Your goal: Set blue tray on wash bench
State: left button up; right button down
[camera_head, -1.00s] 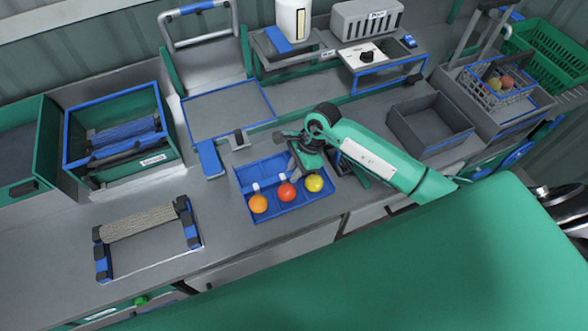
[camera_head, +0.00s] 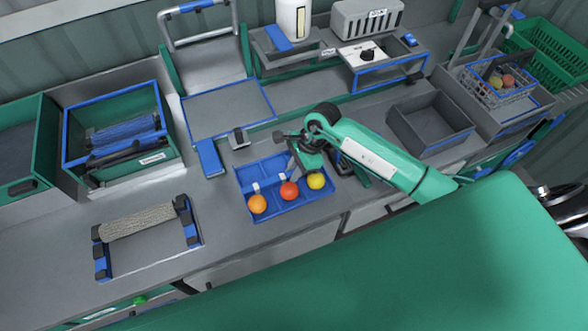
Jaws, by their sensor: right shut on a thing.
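The blue tray (camera_head: 290,208) is on the grey wash bench (camera_head: 215,232), near its front edge. It holds an orange tomato (camera_head: 257,204), a red tomato (camera_head: 289,190) and a yellow tomato (camera_head: 317,181) in a row along its front side. My right gripper (camera_head: 296,158) comes in from the right and is shut on the back part of the tray. The fingertips are partly hidden by the wrist. I cannot tell whether the tray's underside touches the bench. My left gripper is out of view.
A brush roller in a blue frame (camera_head: 103,265) lies to the left. A green bin with a blue rim (camera_head: 171,165) stands behind it. A grey open box (camera_head: 437,142) and a wire basket with tomatoes stand to the right. Bare bench lies between the roller and the tray.

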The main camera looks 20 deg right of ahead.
jog(key=shift+f+b, duration=0.3)
jog(key=c, duration=1.3)
grip_release()
jog(key=shift+c, duration=1.4)
jog(key=shift+r+p, duration=1.55)
jog(key=shift+r, duration=1.95)
